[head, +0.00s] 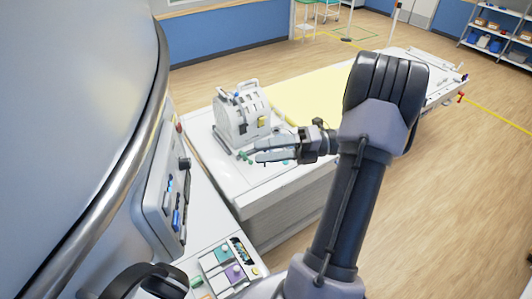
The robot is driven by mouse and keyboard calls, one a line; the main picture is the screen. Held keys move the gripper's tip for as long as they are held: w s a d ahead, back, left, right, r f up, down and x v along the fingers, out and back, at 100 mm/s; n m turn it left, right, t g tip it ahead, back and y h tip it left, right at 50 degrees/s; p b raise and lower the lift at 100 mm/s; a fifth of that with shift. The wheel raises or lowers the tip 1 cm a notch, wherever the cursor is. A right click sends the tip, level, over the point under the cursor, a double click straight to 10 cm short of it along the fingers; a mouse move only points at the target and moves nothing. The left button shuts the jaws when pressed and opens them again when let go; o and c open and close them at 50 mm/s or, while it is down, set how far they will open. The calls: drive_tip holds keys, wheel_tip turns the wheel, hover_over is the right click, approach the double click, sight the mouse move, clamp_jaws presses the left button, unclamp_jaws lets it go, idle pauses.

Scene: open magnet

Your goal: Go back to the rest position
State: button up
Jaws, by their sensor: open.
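My arm rises from the bottom of the head view and bends over at the top. My gripper (262,151) points left, over the near end of the white patient table (282,196). Its two fingers are apart, with nothing visible between them. It is in front of a white coil-like device (243,113) standing on the table. Whether the gripper touches the device or the table cannot be told from this angle. The upper part of my arm hides part of the table.
The large white magnet housing (75,90) fills the left side, with a control panel (170,190) on its edge. A tray of small coloured items (228,268) lies at the bottom. Shelves (498,35) stand at the far right. The wooden floor (450,210) at right is clear.

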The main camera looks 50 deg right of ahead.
drive_tip(key=shift+w+a, duration=0.1)
drive_tip(key=a+f+n+g+h+b, duration=0.3)
drive_tip(key=a+f+n+g+b, duration=0.7)
drive_tip(key=a+f+n+b, duration=0.7)
drive_tip(key=s+a+f+n+t+h+b, duration=0.1)
drive_tip(key=s+a+f+n+h+b, duration=0.1)
drive_tip(key=a+f+n+b, duration=0.2)
drive_tip(key=s+a+f+n+t+h+b, duration=0.2)
drive_tip(key=a+f+n+h+b, duration=0.1)
drive_tip(key=f+n+b, duration=0.6)
drive_tip(key=s+a+f+n+t+h+b, duration=0.1)
drive_tip(key=a+f+n+b, duration=0.4)
drive_tip(key=b, duration=0.7)
drive_tip(key=shift+s+a+f+n+h+b, duration=0.2)
drive_tip(key=shift+s+f+n+h+b, duration=0.1)
drive_tip(key=shift+s+f+n+h, duration=0.55)
drive_tip(key=shift+w+h, duration=0.2)
drive_tip(key=shift+h, duration=0.05)
